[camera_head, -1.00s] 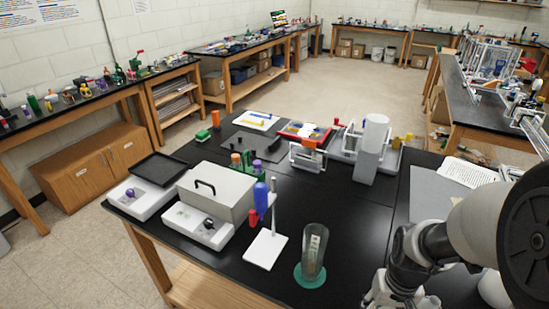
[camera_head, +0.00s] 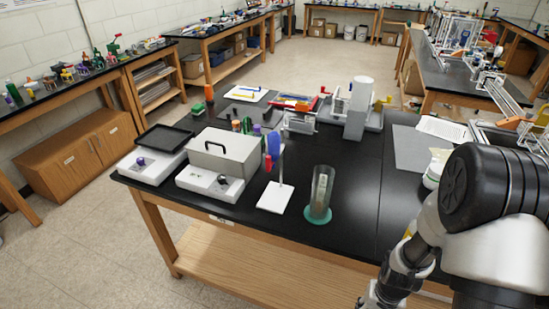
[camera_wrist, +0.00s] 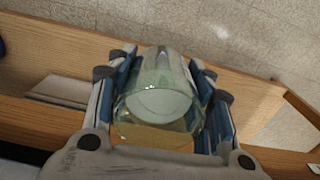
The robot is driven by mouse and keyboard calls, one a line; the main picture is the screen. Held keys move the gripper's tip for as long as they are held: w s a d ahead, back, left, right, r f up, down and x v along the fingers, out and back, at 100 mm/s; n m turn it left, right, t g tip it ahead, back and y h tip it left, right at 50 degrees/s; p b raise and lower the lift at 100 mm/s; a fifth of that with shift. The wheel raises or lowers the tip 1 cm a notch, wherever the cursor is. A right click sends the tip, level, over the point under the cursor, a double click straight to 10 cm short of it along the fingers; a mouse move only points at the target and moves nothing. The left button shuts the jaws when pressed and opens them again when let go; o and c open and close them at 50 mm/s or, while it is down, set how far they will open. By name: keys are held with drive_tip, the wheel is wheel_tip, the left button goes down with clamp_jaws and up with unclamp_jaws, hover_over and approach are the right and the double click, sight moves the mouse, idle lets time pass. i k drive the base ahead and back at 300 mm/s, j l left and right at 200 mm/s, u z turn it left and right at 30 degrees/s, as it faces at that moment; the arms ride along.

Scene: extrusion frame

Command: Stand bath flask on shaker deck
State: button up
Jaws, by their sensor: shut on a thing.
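In the wrist view my gripper (camera_wrist: 161,68) is shut on a clear glass flask (camera_wrist: 160,102), with one finger on each side of it. The flask's round opening faces the camera. In the head view the flask is not visible, and my arm runs down out of the bottom edge at right. A black tray-like deck on a white unit (camera_head: 163,138), which looks like the shaker, stands at the left end of the black table. My gripper is well to the right of it, in front of the table.
A white stand with a rod (camera_head: 276,196) and a clear cylinder on a green base (camera_head: 320,196) stand near the front edge. A wooden shelf (camera_head: 270,265) lies below the tabletop.

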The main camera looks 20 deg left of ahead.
sight(165, 138)
drive_tip(key=j, duration=0.6)
drive_tip(key=i+j+u, duration=0.1)
drive_tip(key=j, duration=0.45)
drive_tip(key=i+j, duration=0.1)
drive_tip(key=j, duration=0.5)
